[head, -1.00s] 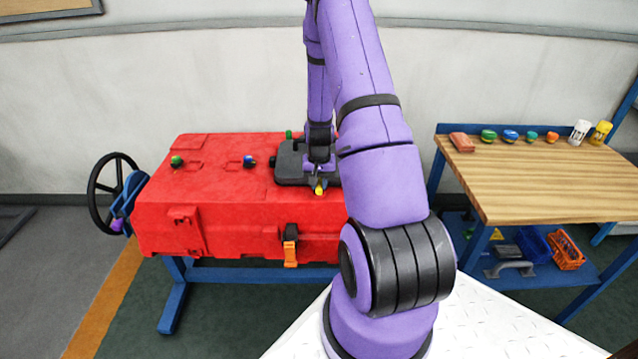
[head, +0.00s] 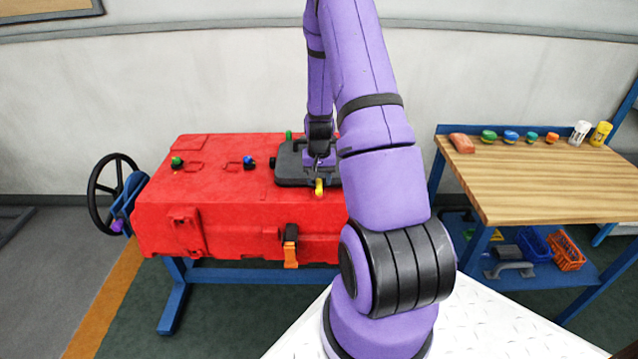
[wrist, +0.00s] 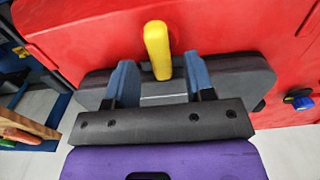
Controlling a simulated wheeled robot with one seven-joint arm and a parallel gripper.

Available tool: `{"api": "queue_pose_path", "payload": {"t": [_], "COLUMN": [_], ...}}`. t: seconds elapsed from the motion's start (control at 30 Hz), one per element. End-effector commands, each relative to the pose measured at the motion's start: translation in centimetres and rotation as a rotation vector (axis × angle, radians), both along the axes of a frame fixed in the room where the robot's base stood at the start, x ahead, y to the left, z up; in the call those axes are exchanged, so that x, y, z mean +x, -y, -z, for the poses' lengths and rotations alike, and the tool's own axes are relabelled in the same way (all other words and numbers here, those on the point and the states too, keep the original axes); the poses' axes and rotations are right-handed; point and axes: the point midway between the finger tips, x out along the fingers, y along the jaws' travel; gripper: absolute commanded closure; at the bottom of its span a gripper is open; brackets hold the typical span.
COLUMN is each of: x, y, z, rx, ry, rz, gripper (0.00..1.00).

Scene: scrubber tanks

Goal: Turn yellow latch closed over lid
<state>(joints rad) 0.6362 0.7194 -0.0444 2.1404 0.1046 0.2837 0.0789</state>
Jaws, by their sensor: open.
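The yellow latch (head: 319,187) sits at the front edge of the dark grey lid (head: 290,167) on top of the red tank (head: 222,207). In the wrist view the yellow latch (wrist: 158,49) reaches from the red surface onto the edge of the lid (wrist: 246,77). My gripper (wrist: 158,75) is open, with one blue finger on each side of the latch's end. I see gaps between the latch and both fingers. In the head view my gripper (head: 320,160) is over the lid, partly hidden by my arm.
A black handwheel (head: 100,195) is at the tank's left end. An orange latch (head: 290,255) hangs on the tank's front. Small green and blue fittings (head: 248,162) stand on the tank top. A wooden workbench (head: 540,180) with small items is at the right.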

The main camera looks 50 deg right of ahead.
Motion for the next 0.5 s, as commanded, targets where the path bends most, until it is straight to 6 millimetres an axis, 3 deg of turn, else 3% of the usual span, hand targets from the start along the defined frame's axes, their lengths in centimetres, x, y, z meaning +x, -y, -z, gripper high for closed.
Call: {"api": "queue_pose_path", "payload": {"t": [0.3,0.5], "x": [0.1,0.0], "y": [0.0,0.0], "z": [-5.7,-7.9], "rx": [-0.002,-0.002], "ry": [0.003,0.001], "rz": [-0.002,-0.001], "gripper": [0.51,0.51]}}
